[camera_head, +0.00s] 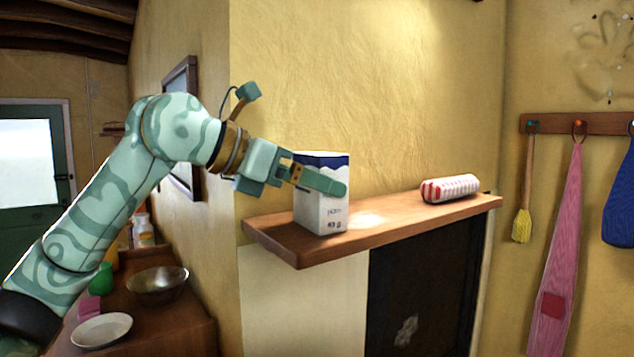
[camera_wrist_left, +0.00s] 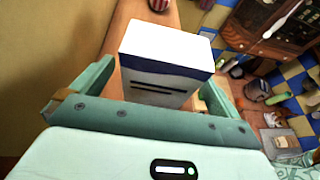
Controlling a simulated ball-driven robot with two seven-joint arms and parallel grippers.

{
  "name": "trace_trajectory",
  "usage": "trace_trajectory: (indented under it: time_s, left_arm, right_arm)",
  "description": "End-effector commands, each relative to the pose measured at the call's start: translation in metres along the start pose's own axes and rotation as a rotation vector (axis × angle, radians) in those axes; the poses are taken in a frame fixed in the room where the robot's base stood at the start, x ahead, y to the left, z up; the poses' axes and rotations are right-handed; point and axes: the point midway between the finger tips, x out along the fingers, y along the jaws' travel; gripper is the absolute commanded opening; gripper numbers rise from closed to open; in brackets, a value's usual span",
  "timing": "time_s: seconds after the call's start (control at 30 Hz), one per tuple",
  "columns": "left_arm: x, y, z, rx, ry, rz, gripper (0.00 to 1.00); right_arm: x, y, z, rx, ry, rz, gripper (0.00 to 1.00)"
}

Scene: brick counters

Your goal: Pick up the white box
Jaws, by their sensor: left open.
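The white box (camera_head: 322,212), with a dark blue band near its top, stands upright on a wooden shelf (camera_head: 275,240). My left gripper (camera_head: 318,176) reaches in from the left at the box's upper part, with one finger across its front face. The other finger is mostly hidden behind the box. In the left wrist view the box (camera_wrist_left: 165,48) lies between the two open fingers of the left gripper (camera_wrist_left: 155,88), with a visible gap on the left side. Whether the right finger touches it I cannot tell. My right gripper is not in view.
A red-and-white wrapped roll (camera_head: 450,188) lies farther right on the shelf. A yellow wall stands close behind. Lower left, a counter holds a metal bowl (camera_head: 158,284), a white plate (camera_head: 101,330) and bottles. A brush (camera_head: 522,225) and a pink cloth (camera_head: 558,250) hang at right.

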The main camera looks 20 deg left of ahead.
Motion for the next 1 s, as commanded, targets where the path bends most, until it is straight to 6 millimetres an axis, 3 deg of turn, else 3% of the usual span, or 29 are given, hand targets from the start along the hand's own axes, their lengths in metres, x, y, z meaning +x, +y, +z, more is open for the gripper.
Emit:
trace_trajectory:
  time_s: [0.13, 0.37, 0.4, 0.57, 1.0]
  left_arm:
    - [0.019, -0.001, 0.001, -0.001, 0.001, -0.003, 1.00]
    - [0.022, 0.000, 0.000, 0.000, 0.000, 0.000, 1.00]
    - [0.022, 0.000, 0.000, 0.000, 0.000, 0.000, 0.97]
    - [0.022, 0.000, 0.000, 0.000, 0.000, -0.001, 0.53]
    - [0.019, 0.000, 0.008, 0.000, -0.001, 0.000, 0.54]
  right_arm:
    - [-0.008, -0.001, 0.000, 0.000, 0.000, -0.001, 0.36]
    - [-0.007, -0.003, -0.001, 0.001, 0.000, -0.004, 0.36]
    - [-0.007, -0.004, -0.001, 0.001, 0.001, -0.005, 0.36]
    - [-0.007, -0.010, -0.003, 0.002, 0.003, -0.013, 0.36]
    - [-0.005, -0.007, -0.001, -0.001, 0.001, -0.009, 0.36]
